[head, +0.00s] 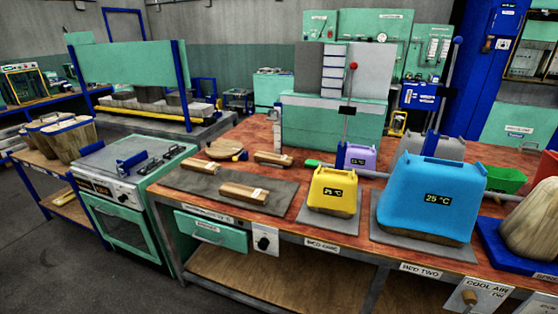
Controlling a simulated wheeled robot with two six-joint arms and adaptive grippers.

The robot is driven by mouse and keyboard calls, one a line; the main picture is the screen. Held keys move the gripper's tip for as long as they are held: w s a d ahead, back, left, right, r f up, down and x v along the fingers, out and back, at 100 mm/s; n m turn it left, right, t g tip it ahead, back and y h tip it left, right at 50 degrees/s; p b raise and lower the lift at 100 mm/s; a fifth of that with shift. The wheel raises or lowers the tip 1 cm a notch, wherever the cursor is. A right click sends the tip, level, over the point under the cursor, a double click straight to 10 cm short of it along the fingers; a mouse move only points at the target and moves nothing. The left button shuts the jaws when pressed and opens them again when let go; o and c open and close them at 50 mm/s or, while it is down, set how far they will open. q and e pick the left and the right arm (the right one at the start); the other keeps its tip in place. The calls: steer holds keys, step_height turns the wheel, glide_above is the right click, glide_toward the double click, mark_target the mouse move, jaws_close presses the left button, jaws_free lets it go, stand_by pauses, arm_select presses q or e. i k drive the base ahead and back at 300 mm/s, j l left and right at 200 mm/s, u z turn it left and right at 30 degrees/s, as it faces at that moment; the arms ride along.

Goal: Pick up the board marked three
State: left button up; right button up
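Several wooden pieces lie on the red-brown bench (160,187). One board (235,188) with a pale label lies on the grey mat (200,180) near the front edge. A second, shorter board (270,158) with a pale label lies farther back. The labels are too small to read, so I cannot tell which board is marked three. Neither of my grippers is in view.
A yellow press cover (331,189) reading 25 °C and a larger blue one (429,190) stand right of the mat. A lilac unit (361,157) and a green box (330,120) stand behind. A green oven (120,175) stands left of the bench.

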mark_target(212, 169)
steer(key=j+z, duration=0.15)
steer(key=z, duration=0.25)
steer(key=i+j+z, duration=0.1)
steer(key=z, duration=0.25)
steer(key=j+z, duration=0.5)
steer(key=z, duration=0.25)
